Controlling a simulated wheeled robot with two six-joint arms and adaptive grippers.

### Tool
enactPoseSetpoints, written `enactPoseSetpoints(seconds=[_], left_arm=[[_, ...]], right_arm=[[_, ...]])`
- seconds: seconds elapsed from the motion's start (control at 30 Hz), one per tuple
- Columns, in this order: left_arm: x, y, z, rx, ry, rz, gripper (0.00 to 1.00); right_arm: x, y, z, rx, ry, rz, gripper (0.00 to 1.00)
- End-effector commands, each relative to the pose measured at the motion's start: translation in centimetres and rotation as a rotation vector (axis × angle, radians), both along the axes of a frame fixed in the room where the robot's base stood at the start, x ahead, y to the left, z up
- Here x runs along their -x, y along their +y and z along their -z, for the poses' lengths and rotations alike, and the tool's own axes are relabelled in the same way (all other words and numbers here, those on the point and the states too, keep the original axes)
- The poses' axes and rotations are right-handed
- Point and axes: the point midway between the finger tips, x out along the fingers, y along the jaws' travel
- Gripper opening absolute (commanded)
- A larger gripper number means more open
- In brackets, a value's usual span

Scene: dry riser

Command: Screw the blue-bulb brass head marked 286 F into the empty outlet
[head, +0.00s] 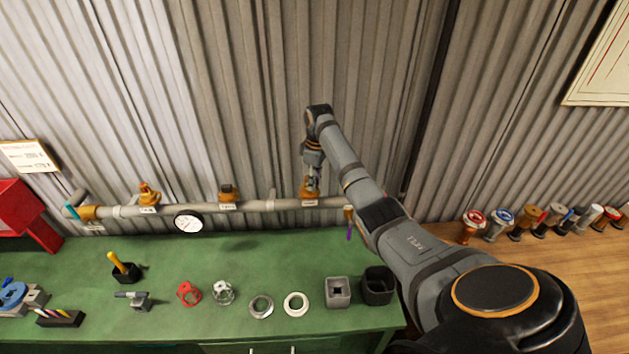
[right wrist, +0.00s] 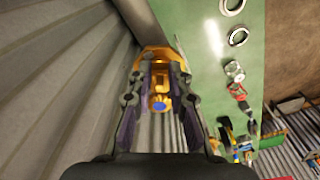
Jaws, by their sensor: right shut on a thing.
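My right gripper (head: 313,178) points down at the right-hand outlet of the grey pipe, shut on a brass head (head: 308,193). In the right wrist view the brass head shows between the fingers of my right gripper (right wrist: 162,78), with a blue bulb (right wrist: 160,105) on it. The head sits at or just over the outlet; I cannot tell how far it is engaged. Its marking is not readable. Another brass head (head: 148,194) stands upright on the left outlet. A darker brass fitting (head: 228,193) is on the middle outlet. My left gripper is not in view.
The pipe (head: 265,206) runs along the corrugated wall, with a round gauge (head: 188,222) below it. The green bench (head: 220,255) holds a red fitting (head: 188,293), rings and dark square cups. Several coloured-top heads (head: 503,222) stand on the wooden surface at right.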

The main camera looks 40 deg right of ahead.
Motion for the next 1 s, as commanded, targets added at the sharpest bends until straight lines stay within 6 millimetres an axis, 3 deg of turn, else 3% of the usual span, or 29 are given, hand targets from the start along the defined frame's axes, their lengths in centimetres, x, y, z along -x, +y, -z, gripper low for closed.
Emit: enactPoseSetpoints(seconds=[0.13,0.4,0.77,1.0], left_arm=[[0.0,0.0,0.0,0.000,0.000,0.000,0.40],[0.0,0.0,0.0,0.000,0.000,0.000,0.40],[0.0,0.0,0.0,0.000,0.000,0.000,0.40],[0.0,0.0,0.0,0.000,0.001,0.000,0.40]], right_arm=[[0.1,0.3,0.1,-0.003,0.003,0.058,0.00],[0.3,1.0,0.1,-0.003,0.003,0.465,0.00],[0.3,1.2,0.2,-0.003,0.005,0.537,0.00],[0.2,1.9,0.2,-0.002,0.006,0.927,0.00]])
